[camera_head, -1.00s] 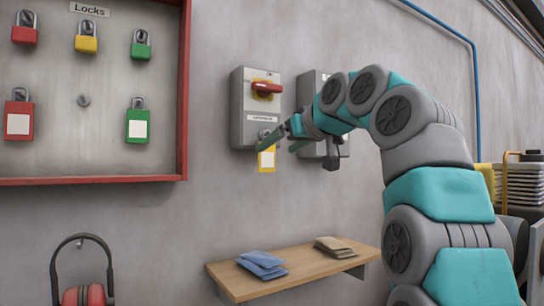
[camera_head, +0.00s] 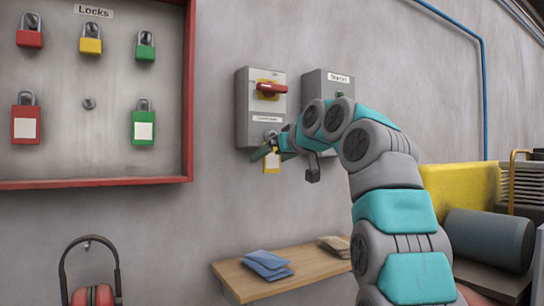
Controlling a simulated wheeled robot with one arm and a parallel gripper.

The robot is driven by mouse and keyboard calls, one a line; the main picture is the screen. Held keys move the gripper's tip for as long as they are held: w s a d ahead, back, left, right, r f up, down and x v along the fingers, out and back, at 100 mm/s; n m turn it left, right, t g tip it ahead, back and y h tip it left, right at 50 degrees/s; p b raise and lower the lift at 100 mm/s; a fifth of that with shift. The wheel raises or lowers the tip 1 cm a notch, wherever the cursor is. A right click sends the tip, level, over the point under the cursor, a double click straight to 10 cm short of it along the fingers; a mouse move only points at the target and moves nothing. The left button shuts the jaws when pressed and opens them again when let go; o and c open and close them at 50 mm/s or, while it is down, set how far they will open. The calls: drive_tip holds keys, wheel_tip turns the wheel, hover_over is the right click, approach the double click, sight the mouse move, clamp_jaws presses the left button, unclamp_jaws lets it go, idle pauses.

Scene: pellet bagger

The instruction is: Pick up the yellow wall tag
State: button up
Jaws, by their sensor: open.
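The yellow wall tag (camera_head: 272,162) has a pale label and hangs below the left grey switch box (camera_head: 246,110), which carries a red rotary handle on a yellow plate. A small ring or shackle shows just above the tag. My gripper (camera_head: 268,149) is at the box's lower edge, with its teal fingers around or in front of the tag's top. The fingers look apart, but I cannot tell whether they touch the tag. Part of the tag's upper end is hidden by the gripper.
A second grey switch box (camera_head: 328,86) is partly behind my arm. A wooden shelf (camera_head: 300,282) below holds blue cloths (camera_head: 266,265) and brown ones (camera_head: 335,245). A red-framed lock board (camera_head: 95,183) and ear defenders (camera_head: 92,293) are at left. A yellow machine (camera_head: 462,185) is at right.

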drive_tip(key=shift+r, duration=0.1)
clamp_jaws()
idle(0.6)
